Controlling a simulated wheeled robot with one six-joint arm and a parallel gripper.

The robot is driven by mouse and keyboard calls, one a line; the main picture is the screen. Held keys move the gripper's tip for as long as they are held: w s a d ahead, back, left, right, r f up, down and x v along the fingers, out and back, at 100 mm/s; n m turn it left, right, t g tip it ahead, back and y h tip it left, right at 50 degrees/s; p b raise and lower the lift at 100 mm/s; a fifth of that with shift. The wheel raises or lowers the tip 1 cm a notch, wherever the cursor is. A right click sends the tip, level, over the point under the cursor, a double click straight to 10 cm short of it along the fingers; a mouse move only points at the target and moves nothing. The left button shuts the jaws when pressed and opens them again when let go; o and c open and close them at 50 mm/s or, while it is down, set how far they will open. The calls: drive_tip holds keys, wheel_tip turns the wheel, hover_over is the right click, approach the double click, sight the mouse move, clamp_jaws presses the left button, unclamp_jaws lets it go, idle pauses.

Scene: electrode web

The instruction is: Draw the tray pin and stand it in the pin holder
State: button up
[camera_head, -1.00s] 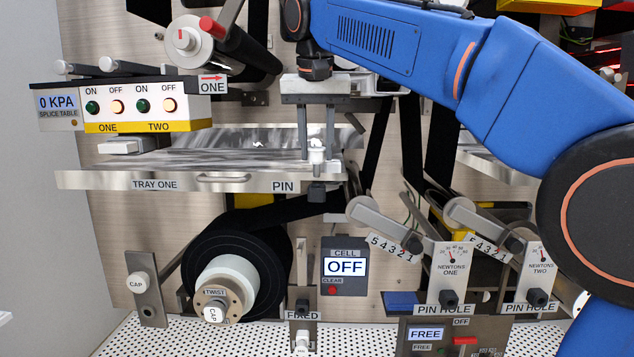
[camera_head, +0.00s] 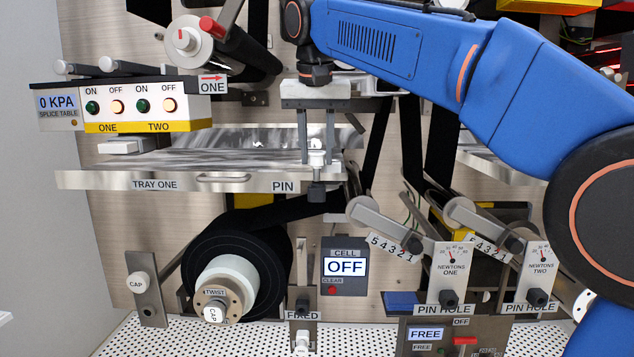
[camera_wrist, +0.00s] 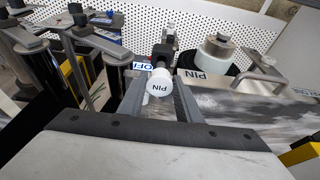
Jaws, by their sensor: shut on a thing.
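The tray pin has a white round cap and stands upright at the right front end of tray one (camera_head: 105,181), beside the PIN label. My gripper (camera_head: 317,160) points down from above and is shut on the pin. Its fingers also show in the wrist view (camera_wrist: 160,100). A black block (camera_head: 316,192) sits under the tray edge below the pin. I cannot make out for certain which part is the pin holder.
A cell box reading OFF (camera_head: 345,266) is below the tray. Two plates labelled PIN HOLE (camera_head: 443,310) stand at lower right, with roller arms (camera_head: 380,222) above them. A blue block (camera_head: 400,301) lies beside them. A black roll (camera_head: 240,250) is at lower left.

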drive_tip(key=shift+f, duration=1.95)
idle(0.5)
drive_tip(key=o, duration=1.3)
drive_tip(key=shift+c, duration=0.2)
drive_tip(key=shift+w+r+v, duration=0.1)
drive_tip(key=shift+w+v, duration=0.15)
drive_tip(key=shift+v, duration=1.2)
drive_tip(key=shift+w+r+v, duration=0.1)
drive_tip(key=shift+w+v, duration=0.2)
drive_tip(key=shift+v, duration=1.15)
drive_tip(key=shift+w+r+v, duration=0.1)
drive_tip(key=shift+w+v, duration=0.15)
drive_tip(key=shift+v, duration=1.2)
